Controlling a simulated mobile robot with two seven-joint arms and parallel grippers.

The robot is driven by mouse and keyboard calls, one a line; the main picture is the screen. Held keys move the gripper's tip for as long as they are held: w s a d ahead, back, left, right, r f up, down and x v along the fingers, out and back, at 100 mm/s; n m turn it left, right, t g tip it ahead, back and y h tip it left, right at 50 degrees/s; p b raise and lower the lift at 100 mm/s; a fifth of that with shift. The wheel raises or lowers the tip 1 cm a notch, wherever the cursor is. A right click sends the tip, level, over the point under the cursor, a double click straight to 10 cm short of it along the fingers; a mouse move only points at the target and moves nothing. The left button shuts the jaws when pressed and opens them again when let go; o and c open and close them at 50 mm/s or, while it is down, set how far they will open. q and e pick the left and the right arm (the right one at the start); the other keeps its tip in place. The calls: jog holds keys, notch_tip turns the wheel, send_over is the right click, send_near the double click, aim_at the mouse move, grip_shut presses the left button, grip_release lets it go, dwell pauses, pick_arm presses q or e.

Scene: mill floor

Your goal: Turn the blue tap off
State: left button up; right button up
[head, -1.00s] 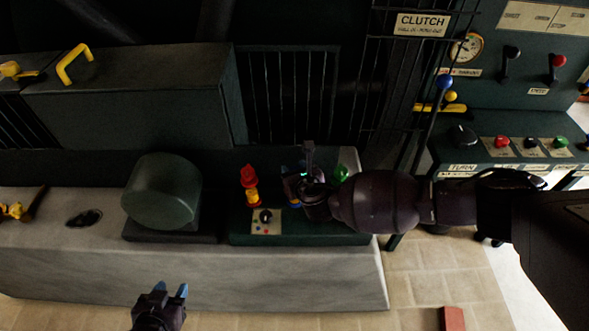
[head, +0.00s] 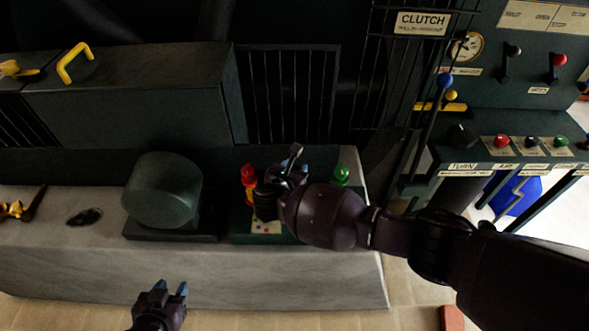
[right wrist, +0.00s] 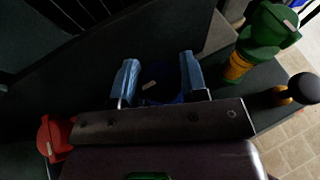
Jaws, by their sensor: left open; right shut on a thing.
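The blue tap (right wrist: 166,98) shows as a dark blue patch between the blue fingertips of my right gripper (right wrist: 160,80) in the right wrist view; its lower part is hidden behind the gripper. In the head view, my right gripper (head: 287,176) is over the tap row, shut on the blue tap, and hides it. A red tap (head: 249,177) stands just left of it and a green tap (head: 341,173) to its right. Both also show in the right wrist view, red (right wrist: 57,138) and green (right wrist: 268,36). My left gripper (head: 171,290) is open and empty, low in the view.
A round dark green drum (head: 162,190) stands on the grey bench (head: 320,285) left of the taps. A control desk (head: 530,157) with coloured buttons and levers is at right, with a blue object (head: 518,195) beneath. A barred guard (head: 290,95) stands behind the taps.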

jog(key=shift+r+h, duration=0.1)
jog(key=shift+h, duration=0.2)
jog(key=o, duration=0.9)
jog(key=shift+c, duration=0.2)
jog(key=v, duration=1)
jog(key=shift+s+r, duration=0.15)
jog(key=shift+s, duration=0.1)
jog(key=shift+a+m, duration=0.1)
jog(key=shift+m, duration=0.2)
